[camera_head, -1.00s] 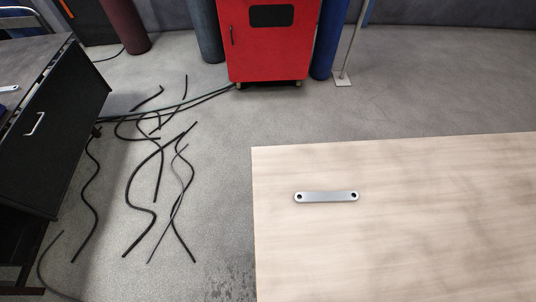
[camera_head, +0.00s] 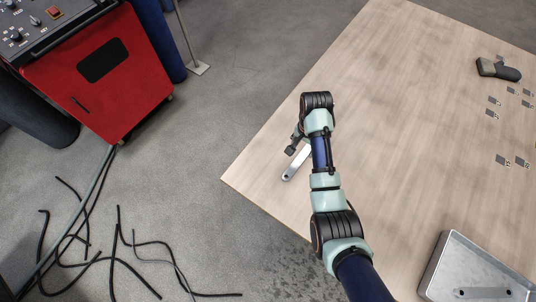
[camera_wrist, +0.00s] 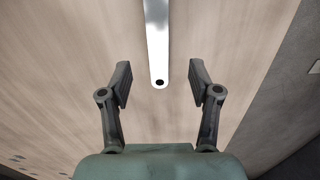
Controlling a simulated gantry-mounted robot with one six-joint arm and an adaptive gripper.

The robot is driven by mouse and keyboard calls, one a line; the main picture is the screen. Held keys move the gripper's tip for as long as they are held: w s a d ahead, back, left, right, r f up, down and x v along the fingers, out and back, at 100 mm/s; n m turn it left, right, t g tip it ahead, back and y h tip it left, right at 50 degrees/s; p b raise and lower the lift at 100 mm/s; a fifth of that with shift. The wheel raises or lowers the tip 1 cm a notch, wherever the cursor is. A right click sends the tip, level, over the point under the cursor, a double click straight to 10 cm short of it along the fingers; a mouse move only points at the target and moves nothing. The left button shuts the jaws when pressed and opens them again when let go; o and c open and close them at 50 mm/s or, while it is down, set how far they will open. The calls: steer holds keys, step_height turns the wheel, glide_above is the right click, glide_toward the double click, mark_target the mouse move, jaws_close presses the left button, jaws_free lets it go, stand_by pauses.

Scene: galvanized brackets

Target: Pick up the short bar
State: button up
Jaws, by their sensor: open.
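The short bar (camera_head: 291,171) is a flat silver-grey bar with rounded ends, lying on the wooden table near its left corner in the head view. My arm hides its upper part there. In the wrist view the bar (camera_wrist: 157,45) runs from the top edge down to a rounded end with a dark hole. My gripper (camera_wrist: 160,82) is open, with one finger on each side of that end and clear gaps to both. It is partly visible beside the bar in the head view (camera_head: 293,145). Nothing is between the fingers but the bar's near end, seen below them.
A grey metal tray (camera_head: 436,272) stands at the table's lower right. A dark tool-like object (camera_head: 498,69) and several small grey plates (camera_head: 503,161) lie to the right. A red cabinet (camera_head: 105,75) and loose black cables (camera_head: 120,250) are on the floor at left. The table's middle is clear.

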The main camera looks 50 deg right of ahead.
mark_target(301, 157)
steer(key=shift+s+f, duration=0.1)
steer(key=shift+f, duration=0.15)
step_height(301, 157, down, 2)
steer(key=shift+s+d+f+b, duration=0.1)
steer(key=shift+d+b, duration=0.05)
steer(key=shift+b, duration=0.45)
step_height(301, 157, down, 5)
steer(key=b, duration=0.3)
steer(key=shift+f, duration=0.2)
steer(key=shift+r, duration=0.1)
jaws_close()
